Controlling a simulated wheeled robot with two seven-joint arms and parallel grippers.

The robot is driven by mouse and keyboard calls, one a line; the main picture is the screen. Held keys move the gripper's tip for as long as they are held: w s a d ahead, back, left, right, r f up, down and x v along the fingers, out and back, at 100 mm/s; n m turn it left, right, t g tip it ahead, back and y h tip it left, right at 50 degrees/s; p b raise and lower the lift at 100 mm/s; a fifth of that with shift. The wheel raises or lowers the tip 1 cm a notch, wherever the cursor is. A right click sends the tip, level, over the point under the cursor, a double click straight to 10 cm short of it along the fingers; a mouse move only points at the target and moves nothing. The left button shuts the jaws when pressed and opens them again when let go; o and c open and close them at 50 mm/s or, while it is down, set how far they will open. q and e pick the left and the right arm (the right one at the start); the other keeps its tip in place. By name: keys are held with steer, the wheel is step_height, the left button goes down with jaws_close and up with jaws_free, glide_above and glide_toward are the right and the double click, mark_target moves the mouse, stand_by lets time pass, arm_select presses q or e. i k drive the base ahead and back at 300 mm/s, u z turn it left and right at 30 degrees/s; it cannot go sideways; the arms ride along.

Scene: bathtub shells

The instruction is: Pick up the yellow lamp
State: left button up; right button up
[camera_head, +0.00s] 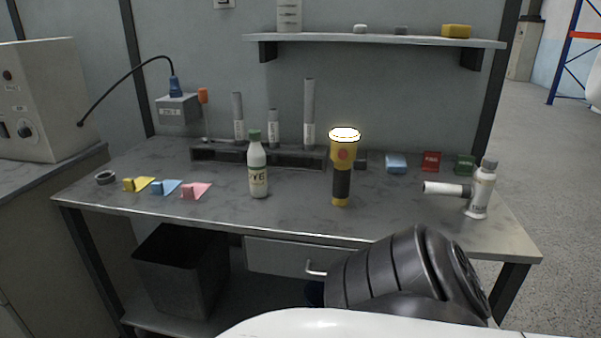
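The yellow lamp (342,165) is a yellow and black flashlight with a glowing white top and a red button. It stands upright on the grey workbench (310,205), right of the middle. Neither of my grippers is in view. A black ribbed part that looks like my own arm shows at the bottom, in front of the bench and below the lamp. Nothing covers the lamp.
A white bottle (258,168) with a green cap stands left of the lamp. A shelf (375,40) hangs above. A dark bin (182,272) stands below.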

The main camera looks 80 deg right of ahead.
mark_target(347, 139)
steer(key=i, duration=1.1)
steer(key=z, duration=2.5)
